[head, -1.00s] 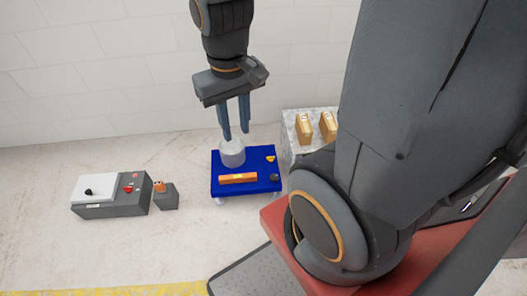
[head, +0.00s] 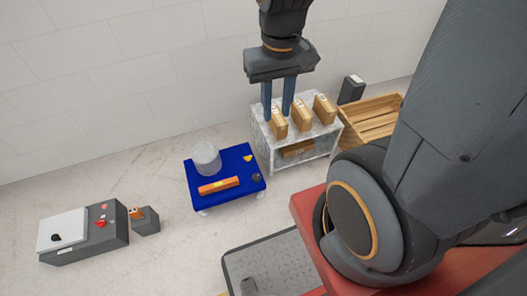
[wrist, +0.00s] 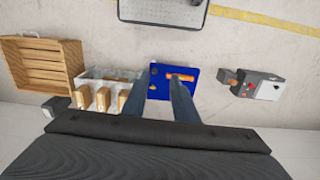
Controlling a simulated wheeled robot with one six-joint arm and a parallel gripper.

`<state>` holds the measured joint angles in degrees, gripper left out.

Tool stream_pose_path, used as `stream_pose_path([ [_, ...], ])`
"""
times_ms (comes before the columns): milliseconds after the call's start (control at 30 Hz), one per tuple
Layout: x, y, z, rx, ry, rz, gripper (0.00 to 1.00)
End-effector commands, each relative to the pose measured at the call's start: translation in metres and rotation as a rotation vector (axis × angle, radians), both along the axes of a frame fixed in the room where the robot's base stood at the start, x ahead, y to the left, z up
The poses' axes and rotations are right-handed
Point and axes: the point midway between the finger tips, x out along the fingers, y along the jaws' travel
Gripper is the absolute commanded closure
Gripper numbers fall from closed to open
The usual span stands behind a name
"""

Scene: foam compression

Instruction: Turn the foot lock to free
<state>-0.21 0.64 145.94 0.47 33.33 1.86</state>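The blue platform trolley (head: 198,194) stands on the floor, with a pale translucent cylinder (head: 206,158) and an orange bar (head: 219,185) on top. A small yellow part (head: 248,158) and a dark knob (head: 257,177) sit along its right edge. I cannot tell which part is the foot lock. The trolley also shows in the wrist view (wrist: 155,88), partly hidden by my fingers. My gripper (head: 277,115) is open and empty, its blue fingers apart, up and to the right of the trolley. In the head view it overlaps the boxes; no contact is clear.
A marble-look shelf (head: 328,134) with several cardboard boxes (head: 302,115) stands right of the trolley. A wooden crate (head: 370,122) and dark bin (head: 351,90) lie beyond. A grey control box (head: 85,236) and small grey unit (head: 146,222) stand left. Floor between is clear.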

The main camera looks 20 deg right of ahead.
Motion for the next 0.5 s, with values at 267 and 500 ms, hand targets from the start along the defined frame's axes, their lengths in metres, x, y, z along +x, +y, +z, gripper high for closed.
stream_pose_path([
  [267, 0.063, 0.001, -0.086, 0.0, 0.004, -0.218, 0.74],
  [500, 0.124, -0.001, -0.169, -0.002, 0.006, -0.464, 0.74],
])
